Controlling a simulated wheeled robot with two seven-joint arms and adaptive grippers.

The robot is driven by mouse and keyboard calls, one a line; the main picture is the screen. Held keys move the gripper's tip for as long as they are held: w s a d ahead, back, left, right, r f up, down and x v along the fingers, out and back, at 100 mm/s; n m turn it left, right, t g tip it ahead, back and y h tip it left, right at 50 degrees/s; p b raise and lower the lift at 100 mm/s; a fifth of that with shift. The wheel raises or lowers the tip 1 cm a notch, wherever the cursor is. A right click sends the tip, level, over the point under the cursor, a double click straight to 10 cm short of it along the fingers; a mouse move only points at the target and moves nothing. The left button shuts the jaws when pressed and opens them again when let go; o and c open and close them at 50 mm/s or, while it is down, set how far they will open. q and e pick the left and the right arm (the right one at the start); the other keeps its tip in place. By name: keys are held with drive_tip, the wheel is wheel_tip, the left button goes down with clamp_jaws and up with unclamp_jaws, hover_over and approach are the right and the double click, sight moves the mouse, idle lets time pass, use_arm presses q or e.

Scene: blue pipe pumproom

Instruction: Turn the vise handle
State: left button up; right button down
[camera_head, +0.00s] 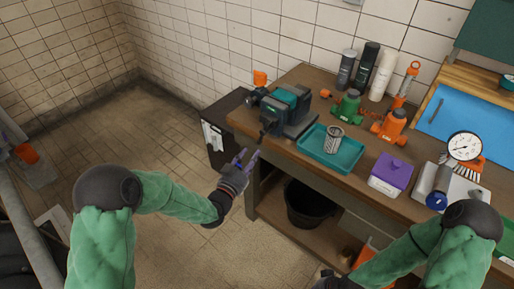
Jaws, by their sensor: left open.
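The teal and dark grey vise (287,108) stands on the left end of the wooden workbench. Its handle is small and dark at this distance, and I cannot clearly make it out against the vise body. My left gripper (245,160) is open and empty, with purple fingers pointing up toward the bench. It appears in front of the bench's left end, below the vise in the picture and apart from it. My right arm comes in at the lower right; only a dark wrist part shows at the bottom edge, and its fingers are out of frame.
The workbench (310,172) also holds a teal tray (318,155) with a metal cup, green and orange jacks, bottles, a purple-lidded box (391,173) and a dial gauge (464,147). A black bucket (308,205) sits underneath. Tiled floor left of the bench is clear.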

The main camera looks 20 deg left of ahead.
use_arm(q)
drive_tip(key=s, duration=0.3)
drive_tip(key=shift+s+a+f, duration=0.15)
drive_tip(key=shift+s+a, duration=0.05)
drive_tip(key=shift+a, duration=0.05)
